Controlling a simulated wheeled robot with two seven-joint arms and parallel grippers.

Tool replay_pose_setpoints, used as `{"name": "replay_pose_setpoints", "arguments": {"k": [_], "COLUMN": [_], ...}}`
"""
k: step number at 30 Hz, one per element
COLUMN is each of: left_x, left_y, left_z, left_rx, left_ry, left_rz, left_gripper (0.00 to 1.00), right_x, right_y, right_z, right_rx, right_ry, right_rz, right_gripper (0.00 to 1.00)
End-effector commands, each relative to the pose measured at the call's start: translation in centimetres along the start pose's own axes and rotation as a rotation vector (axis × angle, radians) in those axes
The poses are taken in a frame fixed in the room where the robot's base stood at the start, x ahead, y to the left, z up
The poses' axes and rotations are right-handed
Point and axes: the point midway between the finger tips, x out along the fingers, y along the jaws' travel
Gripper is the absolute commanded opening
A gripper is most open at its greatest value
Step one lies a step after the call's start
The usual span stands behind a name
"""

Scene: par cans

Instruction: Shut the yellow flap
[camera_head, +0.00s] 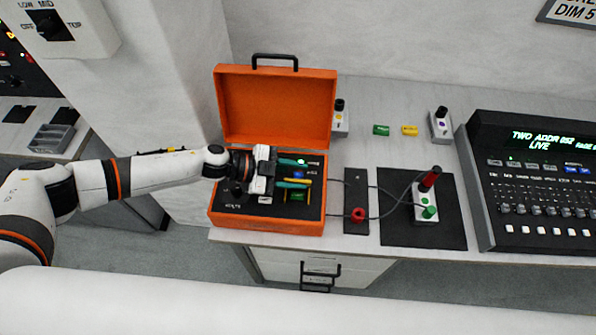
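The orange case (277,107) stands open on the bench, its lid raised at the back. On its dark inner panel, a small yellow part (299,180), apparently the yellow flap, shows at the right above a green button (297,197). It looks raised, but its angle is hard to tell. My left gripper (294,172) reaches into the case from the left, over the panel. Its two teal fingers are apart with nothing clearly between them. The lower finger is at or very near the yellow part; contact cannot be told. My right gripper is out of view.
Small green (381,130) and yellow (409,130) blocks lie behind.

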Motion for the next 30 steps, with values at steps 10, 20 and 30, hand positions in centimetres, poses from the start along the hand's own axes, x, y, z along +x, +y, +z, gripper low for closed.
{"name": "replay_pose_setpoints", "arguments": {"k": [10,20,30], "left_x": [0.83,0.80,0.77], "left_y": [-0.02,0.02,0.14], "left_z": [-0.01,0.01,0.05], "left_rx": [0.000,0.000,0.005], "left_ry": [0.000,0.000,0.000], "left_rz": [0.001,0.001,0.005], "left_gripper": [0.38,0.01,0.01], "right_x": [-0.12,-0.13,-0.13], "right_y": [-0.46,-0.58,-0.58], "right_z": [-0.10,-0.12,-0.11], "right_rx": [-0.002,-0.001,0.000], "right_ry": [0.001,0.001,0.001], "right_rz": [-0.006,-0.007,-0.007], "right_gripper": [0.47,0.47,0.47]}}
